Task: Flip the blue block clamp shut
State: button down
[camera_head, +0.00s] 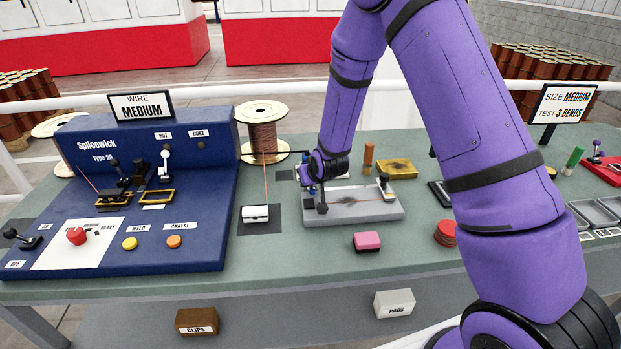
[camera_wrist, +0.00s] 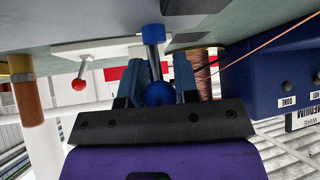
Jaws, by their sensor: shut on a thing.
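The blue block clamp shows in the wrist view as a blue ball knob (camera_wrist: 160,94) on a metal rod. My gripper (camera_wrist: 160,75) has its two blue fingers on either side of the knob and is shut on it. In the head view my gripper (camera_head: 308,180) is at the left end of the grey block (camera_head: 350,213), below my purple arm. The arm and wrist hide most of the clamp there, so its exact angle cannot be told. A black-knobbed lever (camera_head: 384,181) stands at the block's right end. A red ball knob (camera_wrist: 79,84) on a rod shows in the wrist view.
The blue Splicewick machine (camera_head: 190,215) stands left, with a wire spool (camera_head: 263,112) behind. A white clip block (camera_head: 255,213) sits between machine and grey block. A brown cylinder (camera_head: 368,156) and yellow pad (camera_head: 397,169) stand behind; a pink block (camera_head: 367,241) lies in front.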

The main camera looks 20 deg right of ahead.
dwell(0.3)
jog(key=c, duration=0.9)
grip_release()
jog(key=shift+o, duration=0.2)
jog(key=v, duration=1)
jog(key=shift+s+r, duration=0.25)
jog(key=shift+s, duration=0.1)
